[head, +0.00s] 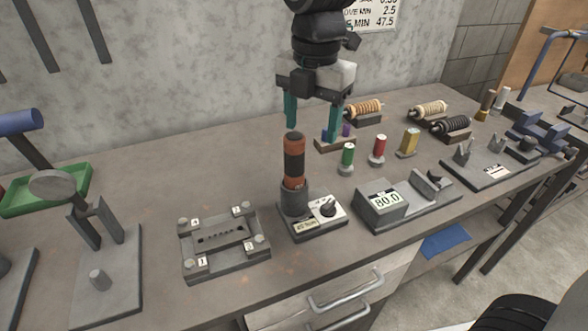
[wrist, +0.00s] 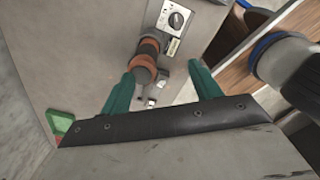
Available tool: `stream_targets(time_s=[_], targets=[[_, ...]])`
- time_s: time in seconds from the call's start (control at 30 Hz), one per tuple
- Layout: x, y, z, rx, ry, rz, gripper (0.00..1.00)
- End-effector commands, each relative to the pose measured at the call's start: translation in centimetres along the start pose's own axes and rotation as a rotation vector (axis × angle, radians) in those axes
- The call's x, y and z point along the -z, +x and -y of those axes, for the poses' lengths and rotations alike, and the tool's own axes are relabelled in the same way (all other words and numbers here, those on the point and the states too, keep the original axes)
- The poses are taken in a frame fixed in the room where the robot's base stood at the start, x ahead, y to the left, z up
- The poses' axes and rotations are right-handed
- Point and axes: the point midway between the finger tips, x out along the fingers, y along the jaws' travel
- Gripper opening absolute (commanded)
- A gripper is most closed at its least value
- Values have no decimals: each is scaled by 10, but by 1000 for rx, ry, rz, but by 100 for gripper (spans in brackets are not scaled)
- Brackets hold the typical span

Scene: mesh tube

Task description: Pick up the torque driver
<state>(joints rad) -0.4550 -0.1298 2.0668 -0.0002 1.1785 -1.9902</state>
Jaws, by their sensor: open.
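The torque driver (head: 294,160) has a black and orange handle and stands upright in a grey holder (head: 294,199) on a small base with a dial. It also shows in the wrist view (wrist: 148,54), seen from above between and beyond the fingers. My gripper (head: 311,122) has two teal fingers, spread apart and empty. In the head view it hangs above the bench, near the top of the driver, with the left fingertip close to the driver's upper end. In the wrist view my gripper (wrist: 163,85) shows both fingers apart. The driver's lower end is hidden in the holder.
A grey fixture plate (head: 224,243) lies left of the driver. A display box reading 80.0 (head: 381,205) stands to its right. Green (head: 347,155) and red (head: 378,149) small cylinders and wire spools (head: 363,110) stand behind to the right. A green tray (head: 48,190) lies far left.

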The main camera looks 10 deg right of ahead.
Motion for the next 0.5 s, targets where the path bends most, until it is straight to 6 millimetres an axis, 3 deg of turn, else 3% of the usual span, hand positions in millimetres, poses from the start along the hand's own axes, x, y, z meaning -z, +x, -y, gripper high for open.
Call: stream_targets(time_s=[0.1,0.2,0.5], targets=[[8,6,-24,7,-193,-5,63],[12,9,-31,18,-282,-12,63],[12,38,-32,24,-318,-16,63]])
